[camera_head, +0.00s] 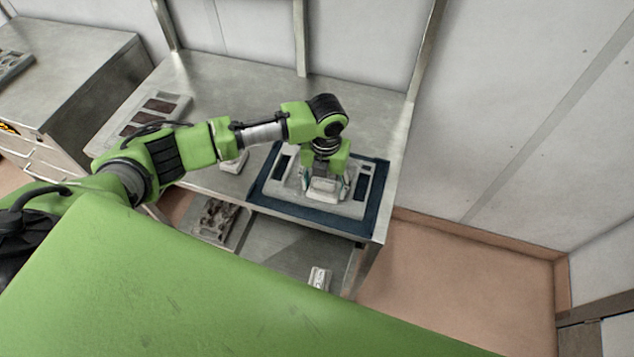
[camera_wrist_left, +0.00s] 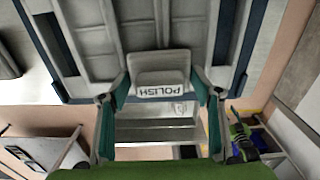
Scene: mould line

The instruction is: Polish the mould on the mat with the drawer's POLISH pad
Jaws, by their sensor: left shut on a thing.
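The mould (camera_head: 287,191), a pale grey plate with dark slots, lies on the dark blue mat (camera_head: 374,215) at the table's front right corner. It fills the upper part of the left wrist view (camera_wrist_left: 92,62). My left gripper (camera_head: 324,188) is over the mould's middle, pointing down. It is shut on the pale grey pad (camera_wrist_left: 162,72), whose label reads POLISH, upside down in the wrist view. I cannot tell whether the pad touches the mould. The open drawer (camera_head: 290,250) is below the table front, partly hidden by my body. My right gripper is not identifiable in either view.
A small pale block (camera_head: 234,163) stands left of the mat. A grey plate with brown recesses (camera_head: 160,106) lies farther left. The table's back is clear.

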